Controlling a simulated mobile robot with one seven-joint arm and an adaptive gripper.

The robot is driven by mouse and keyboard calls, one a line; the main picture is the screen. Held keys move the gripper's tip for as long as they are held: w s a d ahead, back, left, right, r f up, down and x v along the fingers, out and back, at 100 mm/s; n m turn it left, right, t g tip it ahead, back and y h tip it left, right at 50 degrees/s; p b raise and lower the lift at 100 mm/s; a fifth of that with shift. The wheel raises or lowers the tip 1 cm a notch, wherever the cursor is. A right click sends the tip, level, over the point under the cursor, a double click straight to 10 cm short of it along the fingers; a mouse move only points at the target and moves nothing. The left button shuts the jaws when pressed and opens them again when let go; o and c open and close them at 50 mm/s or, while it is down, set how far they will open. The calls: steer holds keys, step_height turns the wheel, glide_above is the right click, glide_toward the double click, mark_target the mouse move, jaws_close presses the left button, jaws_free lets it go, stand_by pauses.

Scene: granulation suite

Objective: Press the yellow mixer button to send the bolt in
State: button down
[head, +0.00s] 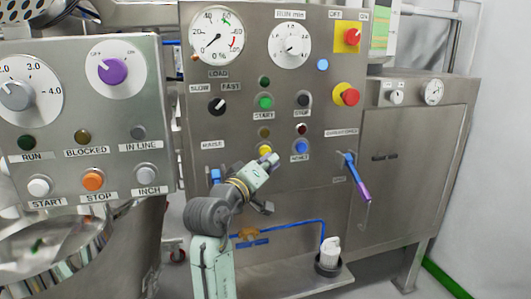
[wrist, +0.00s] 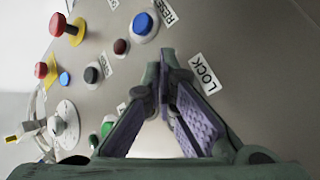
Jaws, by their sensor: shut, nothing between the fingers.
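The yellow button (head: 264,149) shows in the head view on the steel mixer panel (head: 325,110), below the green button. Its lower part is covered by the tip of my gripper (head: 271,160). My gripper is in front of the panel with its tip at the button; I cannot tell whether it touches. In the wrist view the fingers of my gripper (wrist: 166,58) meet at their tips, with nothing between them. They point at the panel beside the LOCK label (wrist: 206,74). The yellow button cannot be seen there, and the fingers cover that part of the panel.
A blue button (head: 301,147) is close to the right of my gripper; it also shows in the wrist view (wrist: 144,24). A green button (head: 265,102) and a black button (head: 304,100) are above. A red emergency stop (head: 349,95) and a blue-purple lever (head: 356,177) stick out further right.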

steer(key=shift+w, duration=0.15)
stand_by(0.5)
steer(key=shift+w+a, duration=0.1)
steer(key=shift+w, duration=0.2)
steer(key=shift+w+a+p, duration=0.15)
steer(key=shift+w+p, duration=0.15)
steer(key=shift+w, duration=0.1)
stand_by(0.7)
steer(key=shift+s, duration=0.15)
steer(key=shift+s+d, duration=0.25)
steer(key=shift+s, duration=0.45)
steer(key=shift+s+d+p, duration=0.15)
steer(key=shift+s+d, duration=0.1)
steer(key=shift+s, duration=0.55)
steer(key=shift+s+d+p, duration=0.15)
steer(key=shift+s+d, duration=0.15)
steer(key=shift+s, duration=0.5)
steer(key=shift+s+d+p, duration=0.15)
steer(key=shift+s+d, duration=0.1)
steer(key=shift+s, duration=0.55)
steer(key=shift+r, duration=0.1)
